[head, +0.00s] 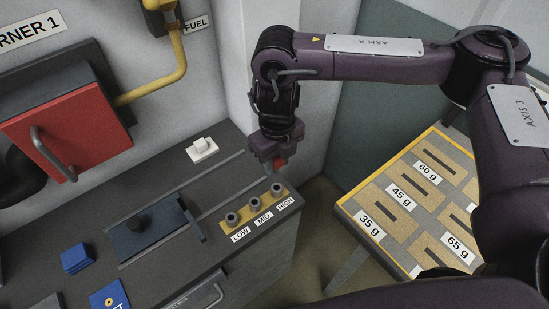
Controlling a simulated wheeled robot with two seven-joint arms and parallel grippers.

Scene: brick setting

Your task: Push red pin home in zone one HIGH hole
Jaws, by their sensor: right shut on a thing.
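The red pin (280,162) is held in my right gripper (275,160), which points down above the counter. Only a small part of the pin shows below the fingers. The HIGH hole (277,190) is the rightmost of three dark round sockets on a yellow strip. The MID hole (254,203) and LOW hole (231,218) sit to its left. The pin shows just above the HIGH hole in the picture, and a gap seems to separate them. My left gripper is not in view.
A white switch (202,148) is behind. A red door with a handle (66,128) is at left. A table with weight slots (380,232) stands at right, across a floor gap.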

